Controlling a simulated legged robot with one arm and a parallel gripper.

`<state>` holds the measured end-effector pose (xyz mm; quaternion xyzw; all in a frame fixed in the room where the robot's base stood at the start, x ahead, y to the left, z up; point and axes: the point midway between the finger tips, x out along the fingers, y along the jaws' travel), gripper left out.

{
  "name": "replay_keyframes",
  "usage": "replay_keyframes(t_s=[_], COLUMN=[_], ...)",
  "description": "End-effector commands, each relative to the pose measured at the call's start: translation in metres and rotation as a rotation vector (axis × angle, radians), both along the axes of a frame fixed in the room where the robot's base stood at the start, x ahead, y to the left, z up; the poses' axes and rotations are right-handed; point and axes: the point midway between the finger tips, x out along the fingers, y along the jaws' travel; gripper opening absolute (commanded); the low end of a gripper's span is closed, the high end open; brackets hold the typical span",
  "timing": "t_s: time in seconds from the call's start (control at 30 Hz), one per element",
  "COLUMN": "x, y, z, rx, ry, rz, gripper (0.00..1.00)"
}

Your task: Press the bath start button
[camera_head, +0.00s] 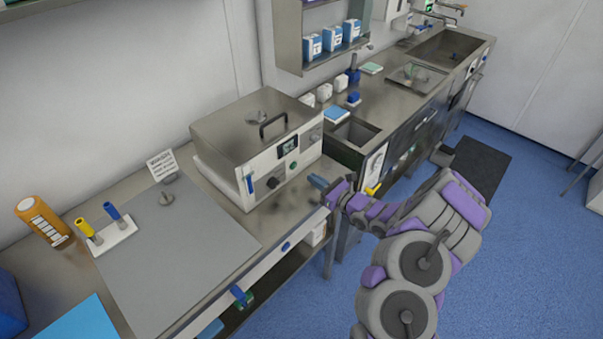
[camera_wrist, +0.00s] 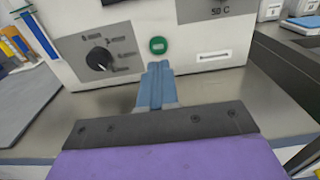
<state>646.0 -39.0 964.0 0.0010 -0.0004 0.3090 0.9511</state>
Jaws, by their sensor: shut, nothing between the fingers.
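The bath is a steel box (camera_head: 236,135) with a lid and black handle, standing on the counter; its pale front panel also fills the top of the wrist view (camera_wrist: 130,35). A round green button (camera_wrist: 158,45) sits on that panel, right of a black dial (camera_wrist: 99,59); in the head view the green button (camera_head: 293,165) is small. My gripper (camera_wrist: 157,70) is shut and empty, its blue fingertips pointing at the panel just below the green button. Whether they touch the panel cannot be told. In the head view my gripper (camera_head: 318,182) is in front of the bath's right part.
A display (camera_head: 288,147) and a slot (camera_wrist: 214,57) are also on the panel. A grey mat (camera_head: 180,250), an orange bottle (camera_head: 43,222) and a white holder (camera_head: 107,236) with yellow and blue items lie left. A sink (camera_head: 355,133) is to the right.

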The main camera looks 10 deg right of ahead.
Motion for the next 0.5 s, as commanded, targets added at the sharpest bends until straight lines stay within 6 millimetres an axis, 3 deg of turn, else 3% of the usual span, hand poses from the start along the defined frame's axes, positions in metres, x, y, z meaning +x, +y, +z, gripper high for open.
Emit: replay_keyframes(t_s=[0.2,0.5], x=[0.031,0.050], y=[0.025,0.036], z=[-0.002,0.000], rx=[-0.003,0.000], ry=[-0.001,0.000], rz=[0.003,0.000], gripper=[0.00,0.00])
